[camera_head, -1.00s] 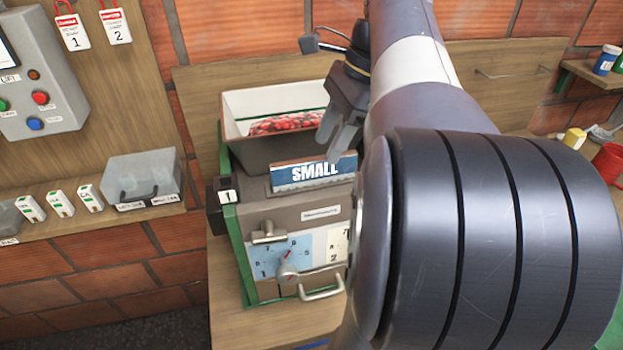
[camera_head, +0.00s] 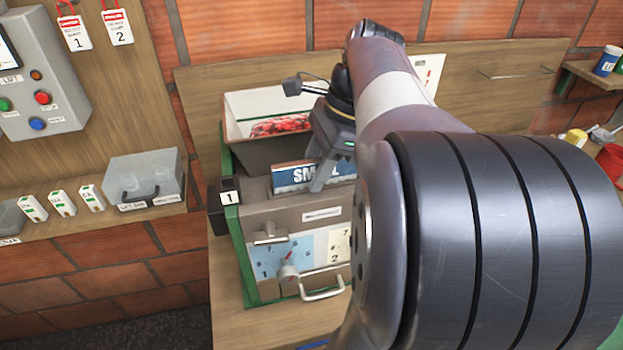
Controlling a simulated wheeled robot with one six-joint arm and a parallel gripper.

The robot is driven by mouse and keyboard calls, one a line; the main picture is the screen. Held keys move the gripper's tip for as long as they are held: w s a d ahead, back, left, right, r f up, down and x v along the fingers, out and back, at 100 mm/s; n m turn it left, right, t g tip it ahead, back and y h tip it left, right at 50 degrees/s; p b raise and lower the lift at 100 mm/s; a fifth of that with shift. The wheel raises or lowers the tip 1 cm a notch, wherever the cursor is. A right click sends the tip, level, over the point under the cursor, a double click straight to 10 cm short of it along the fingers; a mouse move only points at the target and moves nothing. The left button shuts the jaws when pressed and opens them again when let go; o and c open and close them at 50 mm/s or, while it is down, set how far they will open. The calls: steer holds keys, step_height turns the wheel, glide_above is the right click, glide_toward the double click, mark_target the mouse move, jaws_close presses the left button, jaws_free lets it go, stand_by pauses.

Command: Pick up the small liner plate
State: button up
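The small liner plate (camera_head: 291,176) is a blue plate with white lettering, and only "SM" now reads clearly. It stands upright on top of the pulper machine (camera_head: 290,215), in front of the hopper. My gripper (camera_head: 320,178) points down at the plate's middle, and a finger covers part of the lettering. I see the gripper mostly from the side, so its opening and any contact with the plate cannot be told. My arm hides the plate's right end and the machine's right side.
The hopper (camera_head: 235,118) behind the plate holds red berries (camera_head: 278,126). A black block tagged 1 (camera_head: 222,212) juts from the machine's left side. A drawer handle (camera_head: 322,290) sticks out in front. A grey case (camera_head: 143,178) and several small boxes (camera_head: 62,203) sit on the left shelf.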

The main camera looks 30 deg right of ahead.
steer(key=shift+f, duration=0.2)
stand_by(0.3)
steer(key=shift+c, duration=0.3)
jaws_close()
